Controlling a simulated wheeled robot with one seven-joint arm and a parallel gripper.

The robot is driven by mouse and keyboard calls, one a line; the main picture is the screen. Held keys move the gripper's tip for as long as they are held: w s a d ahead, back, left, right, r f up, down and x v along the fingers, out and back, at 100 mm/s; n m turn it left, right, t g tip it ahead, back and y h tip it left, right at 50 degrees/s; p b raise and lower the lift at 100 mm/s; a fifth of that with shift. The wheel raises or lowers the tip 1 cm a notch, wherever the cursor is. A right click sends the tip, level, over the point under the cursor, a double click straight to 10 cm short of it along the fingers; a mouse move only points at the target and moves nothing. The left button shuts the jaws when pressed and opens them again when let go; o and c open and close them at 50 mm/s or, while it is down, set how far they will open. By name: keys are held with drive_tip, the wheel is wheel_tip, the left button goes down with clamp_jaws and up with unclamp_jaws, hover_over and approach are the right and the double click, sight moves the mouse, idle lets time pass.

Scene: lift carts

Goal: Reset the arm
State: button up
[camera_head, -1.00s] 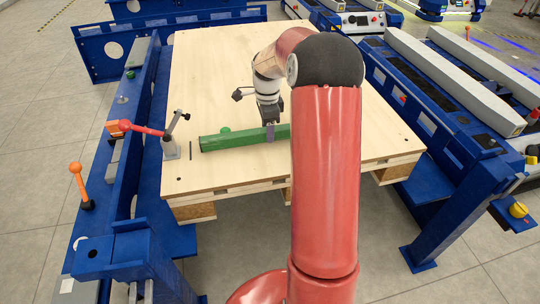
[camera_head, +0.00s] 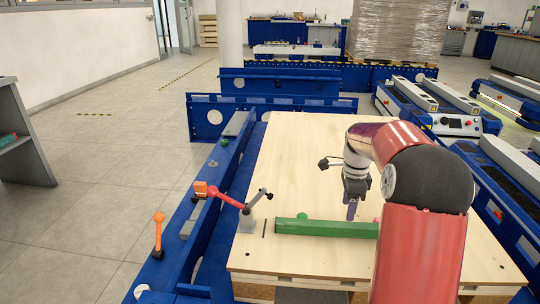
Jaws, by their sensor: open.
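My gripper (camera_head: 351,212) hangs at the end of my red arm, above the wooden board. It points down, with its jaws just behind the green bar (camera_head: 318,228) as seen from the head camera. It seems apart from the bar and holds nothing that I can see. The green bar lies across the wooden board (camera_head: 290,165), and its right end is partly hidden by my arm. A small green knob shows just behind the bar.
A red-handled clamp (camera_head: 227,199) stands at the board's left edge. An orange-handled lever (camera_head: 158,232) is further left on the blue frame (camera_head: 200,225). Blue lift carts (camera_head: 440,115) stand to the right. The far left part of the board is clear.

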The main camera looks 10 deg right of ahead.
drive_tip(key=s+a+r+n+t+h, duration=0.1)
drive_tip(key=s+a+r+n+t, duration=0.2)
drive_tip(key=s+a+r+n, duration=0.95)
drive_tip(key=s+a+f+n+t, duration=0.1)
drive_tip(key=s+a+n, duration=0.1)
drive_tip(key=s, duration=0.3)
drive_tip(key=s+a+f+n, duration=0.1)
drive_tip(key=s+f+n, duration=0.1)
drive_tip(key=s, duration=0.3)
drive_tip(key=s+a+f+n+t+y, duration=0.1)
drive_tip(key=s+a+n, duration=0.1)
drive_tip(key=s+n, duration=0.2)
drive_tip(key=shift+s+a+f+t, duration=0.3)
drive_tip(key=shift+s+f, duration=0.05)
drive_tip(key=shift+s, duration=0.65)
drive_tip(key=shift+n, duration=0.25)
